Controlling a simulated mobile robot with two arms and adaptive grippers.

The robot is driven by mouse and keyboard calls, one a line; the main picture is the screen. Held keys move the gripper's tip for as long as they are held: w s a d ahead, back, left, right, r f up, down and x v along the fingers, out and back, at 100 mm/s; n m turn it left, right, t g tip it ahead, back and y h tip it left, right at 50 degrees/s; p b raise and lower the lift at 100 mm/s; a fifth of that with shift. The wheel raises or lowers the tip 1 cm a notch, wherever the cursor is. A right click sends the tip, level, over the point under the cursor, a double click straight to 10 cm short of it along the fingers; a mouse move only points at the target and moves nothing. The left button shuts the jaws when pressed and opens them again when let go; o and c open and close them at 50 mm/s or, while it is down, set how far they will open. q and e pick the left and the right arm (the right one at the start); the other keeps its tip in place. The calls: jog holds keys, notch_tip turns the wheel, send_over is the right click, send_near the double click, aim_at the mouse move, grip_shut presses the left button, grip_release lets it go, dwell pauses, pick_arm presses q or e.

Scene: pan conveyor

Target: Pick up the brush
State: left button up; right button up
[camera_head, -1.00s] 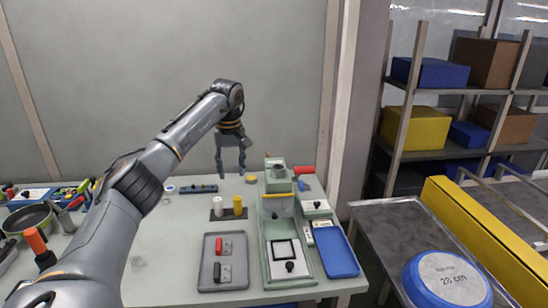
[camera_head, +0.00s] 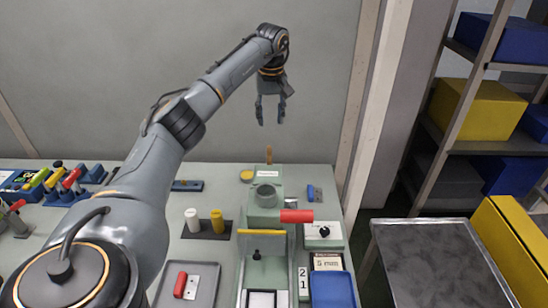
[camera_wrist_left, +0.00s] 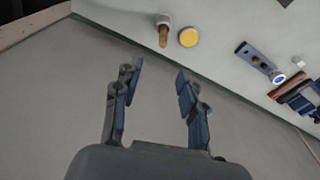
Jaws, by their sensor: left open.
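In the left wrist view a brown handle (camera_wrist_left: 163,38) shows at the table's edge beside a pale cup-like part; no bristles can be made out. My left gripper (camera_head: 270,118) hangs fingers down in the air above and behind the handle, apart from it. In the left wrist view my left gripper (camera_wrist_left: 160,68) is open, with nothing between its fingers.
A yellow round tin (camera_head: 247,176) stands left of the handle. The pale green device (camera_head: 265,215) with a red-handled part is in front, and a blue item (camera_head: 314,193) lies to the right. White and yellow cylinders (camera_head: 217,221) stand further left. The wall is behind.

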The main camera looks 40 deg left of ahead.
aim_at(269, 147)
pick_arm(q)
jog(key=f, duration=0.6)
jog(key=shift+a+f+p, duration=0.3)
jog(key=shift+f+p, duration=0.05)
jog(key=shift+f, duration=0.05)
jog(key=shift+w+f, duration=0.1)
jog(key=shift+f, duration=0.1)
jog(key=shift+f+p, duration=0.3)
jog(key=shift+f, duration=0.05)
notch_tip(269, 147, down, 4)
jog(key=shift+a+r+p, duration=0.1)
jog(key=shift+r+p, duration=0.15)
jog(key=shift+p, duration=0.3)
jog(key=shift+w+a+f, duration=0.1)
jog(key=shift+f, duration=0.3)
pick_arm(e)
notch_tip(269, 147, up, 3)
jog(key=shift+f, duration=0.15)
pick_arm(q)
jog(key=shift+c, duration=0.5)
grip_shut()
